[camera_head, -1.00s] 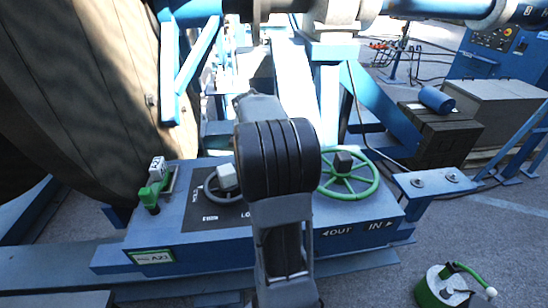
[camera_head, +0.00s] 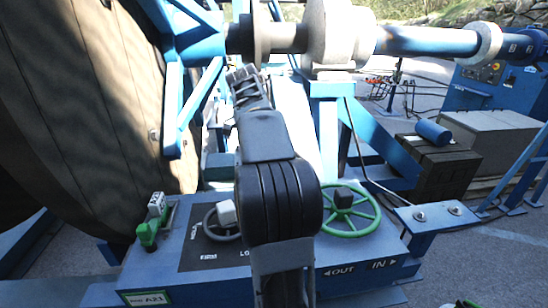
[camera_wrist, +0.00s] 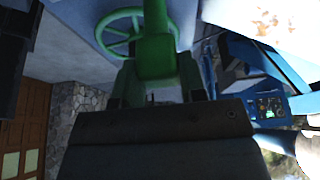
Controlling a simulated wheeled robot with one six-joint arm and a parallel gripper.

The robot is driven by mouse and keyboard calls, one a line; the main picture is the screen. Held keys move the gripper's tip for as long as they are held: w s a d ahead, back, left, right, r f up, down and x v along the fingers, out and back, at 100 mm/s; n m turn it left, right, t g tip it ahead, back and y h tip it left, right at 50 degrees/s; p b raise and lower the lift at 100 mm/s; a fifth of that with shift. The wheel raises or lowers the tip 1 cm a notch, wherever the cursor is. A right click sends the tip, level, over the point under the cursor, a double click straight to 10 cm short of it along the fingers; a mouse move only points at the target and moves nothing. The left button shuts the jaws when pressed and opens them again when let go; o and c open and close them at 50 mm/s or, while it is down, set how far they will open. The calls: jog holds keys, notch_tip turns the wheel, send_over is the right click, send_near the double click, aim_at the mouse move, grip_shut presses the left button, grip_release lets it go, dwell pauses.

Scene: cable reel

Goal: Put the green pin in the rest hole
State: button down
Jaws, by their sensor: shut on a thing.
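My gripper (camera_wrist: 158,82) is shut on the green pin (camera_wrist: 157,52), whose thick green body stands between the two fingers in the wrist view. In the head view my gripper (camera_head: 244,84) is raised in front of the grey shaft, beyond my dark wrist joint. The pin does not show clearly there. A blue bracket (camera_head: 432,221) with two grey round fittings (camera_head: 420,217) projects at the right of the blue base. I cannot tell whether either one is the rest hole. The pin is held in the air, apart from the base.
The blue base (camera_head: 215,278) carries a green handwheel (camera_head: 350,229), a grey knob wheel (camera_head: 227,210) and a green latch (camera_head: 147,233) with a white block. The large reel (camera_head: 90,120) fills the left. A shaft (camera_head: 430,39) crosses above. Crates (camera_head: 437,165) stand at right.

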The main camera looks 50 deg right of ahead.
jog(key=shift+r+p, duration=0.6)
jog(key=shift+r, duration=0.9)
notch_tip(320, 180, up, 10)
jog(key=p, duration=0.9)
jog(key=shift+s+f, duration=0.1)
